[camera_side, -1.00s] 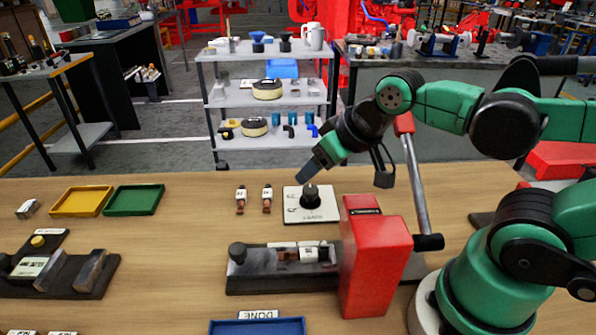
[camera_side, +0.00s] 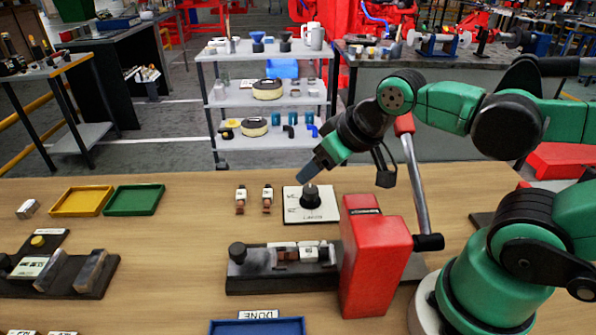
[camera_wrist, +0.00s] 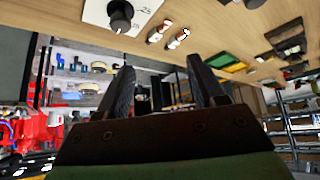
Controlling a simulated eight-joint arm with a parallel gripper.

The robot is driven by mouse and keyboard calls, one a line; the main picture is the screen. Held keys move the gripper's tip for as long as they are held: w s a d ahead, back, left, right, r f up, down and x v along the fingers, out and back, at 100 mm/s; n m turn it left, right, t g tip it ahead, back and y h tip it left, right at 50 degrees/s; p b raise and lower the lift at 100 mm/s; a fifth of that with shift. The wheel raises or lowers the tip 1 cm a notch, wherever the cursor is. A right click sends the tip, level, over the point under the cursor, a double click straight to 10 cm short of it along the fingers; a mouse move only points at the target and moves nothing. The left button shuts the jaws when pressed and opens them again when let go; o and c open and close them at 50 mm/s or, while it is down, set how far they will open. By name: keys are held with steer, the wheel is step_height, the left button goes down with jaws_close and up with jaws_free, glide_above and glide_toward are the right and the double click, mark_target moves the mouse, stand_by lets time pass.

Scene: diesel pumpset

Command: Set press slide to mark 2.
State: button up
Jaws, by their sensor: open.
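The press has a red body (camera_side: 376,262) with a grey lever and a dark base (camera_side: 262,287). A black knob (camera_side: 237,252) stands at the base's left end. Small white and brown pieces (camera_side: 300,254) sit on the base left of the red body. I cannot read any slide marks. My gripper (camera_side: 305,172) is open and empty, behind and above the press. Its fingertips are just above a black dial knob (camera_side: 310,194) on a white plate (camera_side: 322,215); contact is not clear. In the wrist view, the fingers (camera_wrist: 160,64) are apart and the dial knob (camera_wrist: 120,15) is at the top.
Two small brown-and-white parts (camera_side: 253,199) lie left of the dial plate. Yellow (camera_side: 81,213) and green (camera_side: 134,213) trays lie further left. A blue tray (camera_side: 258,331) is at the front. Bare table lies between the trays and the press.

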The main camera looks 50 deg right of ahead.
steer(key=shift+o, duration=0.3)
steer(key=n+g, duration=0.7)
steer(key=n, duration=0.2)
glide_above(237, 248)
step_height(237, 248, down, 4)
steer(key=shift+d+r, duration=0.15)
steer(key=shift+r, duration=0.1)
steer(key=shift+a+f, duration=0.2)
steer(key=shift+f, duration=2.75)
steer(key=shift+c, duration=0.3)
jaws_close()
